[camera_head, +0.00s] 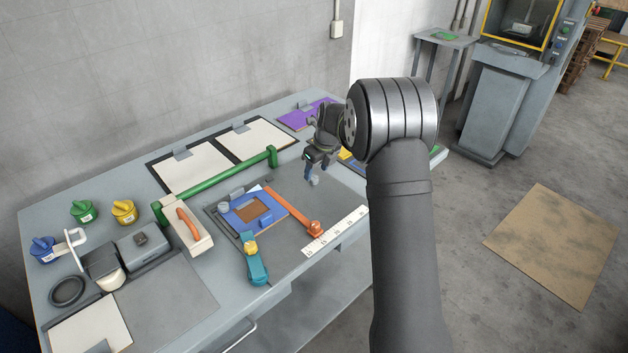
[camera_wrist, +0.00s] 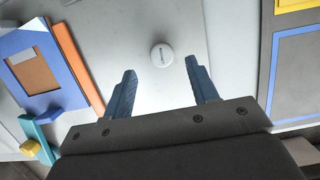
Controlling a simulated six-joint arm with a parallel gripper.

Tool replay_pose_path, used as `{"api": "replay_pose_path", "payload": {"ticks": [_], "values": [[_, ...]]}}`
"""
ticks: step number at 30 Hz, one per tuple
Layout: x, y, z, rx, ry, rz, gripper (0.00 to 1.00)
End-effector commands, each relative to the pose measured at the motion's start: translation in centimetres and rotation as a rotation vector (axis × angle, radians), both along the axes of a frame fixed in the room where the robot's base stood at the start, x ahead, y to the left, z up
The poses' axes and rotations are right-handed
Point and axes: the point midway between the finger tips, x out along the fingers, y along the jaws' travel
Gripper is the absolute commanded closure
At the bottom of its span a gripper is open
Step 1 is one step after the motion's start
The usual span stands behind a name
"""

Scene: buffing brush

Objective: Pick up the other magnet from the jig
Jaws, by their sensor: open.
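A small round pale piece with dark lettering, likely a magnet (camera_wrist: 162,55), shows in the wrist view, beyond and between my fingertips, over the light grey surface. In the head view a small grey round piece (camera_head: 315,181) shows just below my gripper (camera_head: 312,168). My gripper is open, its two blue fingers apart (camera_wrist: 160,72), and nothing is visibly clamped. The jig, a blue frame (camera_head: 239,217) around a brown panel, lies left of my gripper; it also shows at the left of the wrist view (camera_wrist: 72,92). Another grey round piece (camera_head: 223,207) sits at its left corner.
An orange bar (camera_head: 290,211) lies along the jig's right side, ending near a white ruler strip (camera_head: 335,230). A teal and yellow clamp (camera_head: 256,264) is in front. A green rail (camera_head: 215,186) stands behind. Grey mat around my gripper is mostly clear.

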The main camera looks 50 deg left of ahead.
Motion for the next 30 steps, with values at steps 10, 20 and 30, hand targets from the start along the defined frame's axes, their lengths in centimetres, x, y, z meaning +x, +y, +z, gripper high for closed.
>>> {"api": "replay_pose_path", "payload": {"ticks": [10,20,30], "values": [[0.3,1.3,-3.4,0.001,0.0,0.001,0.47],[0.3,1.3,-3.4,0.001,0.0,0.001,0.74],[0.3,1.3,-3.4,0.001,0.0,0.001,0.95]]}}
